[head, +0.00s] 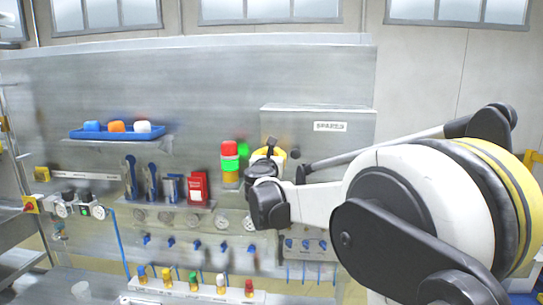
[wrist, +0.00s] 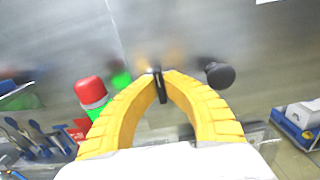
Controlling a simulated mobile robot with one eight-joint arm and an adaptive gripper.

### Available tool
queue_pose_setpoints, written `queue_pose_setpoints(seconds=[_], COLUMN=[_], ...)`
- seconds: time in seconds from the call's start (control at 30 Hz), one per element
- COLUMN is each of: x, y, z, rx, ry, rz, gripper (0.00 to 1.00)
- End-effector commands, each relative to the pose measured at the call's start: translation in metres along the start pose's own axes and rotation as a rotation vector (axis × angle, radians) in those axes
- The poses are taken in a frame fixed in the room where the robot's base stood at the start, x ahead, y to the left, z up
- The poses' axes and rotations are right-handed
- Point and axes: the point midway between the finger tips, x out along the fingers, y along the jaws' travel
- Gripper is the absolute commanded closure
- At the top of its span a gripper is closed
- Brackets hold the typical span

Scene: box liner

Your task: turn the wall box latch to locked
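The grey wall box (head: 345,120) hangs on the panel at the right and bears a "SPARES" label. Its front fills the wrist view as a grey face (wrist: 200,30). My gripper (head: 268,157) is at the box's left part in the head view, partly hidden by my own arm. In the wrist view its yellow fingers (wrist: 160,77) come together at the tips around a narrow dark bar, which looks like the latch (wrist: 162,92). The way the latch points is hard to read. A round black knob (wrist: 219,75) stands right of the fingertips, apart from them.
A red and green stack light (head: 230,160) stands just left of my gripper, and close to the left finger in the wrist view (wrist: 90,92). Red holders (head: 198,188) and blue-handled tools (head: 130,175) are further left. A blue tray (head: 117,132) sits on a shelf.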

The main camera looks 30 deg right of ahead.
Motion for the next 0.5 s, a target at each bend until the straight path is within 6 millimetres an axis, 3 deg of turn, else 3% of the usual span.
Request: queue_pose_setpoints(seconds=[0.5], x=[0.0011], y=[0.0002], z=[0.0022], rx=[-0.048], ry=[-0.002], rz=[0.000], gripper=[1.00])
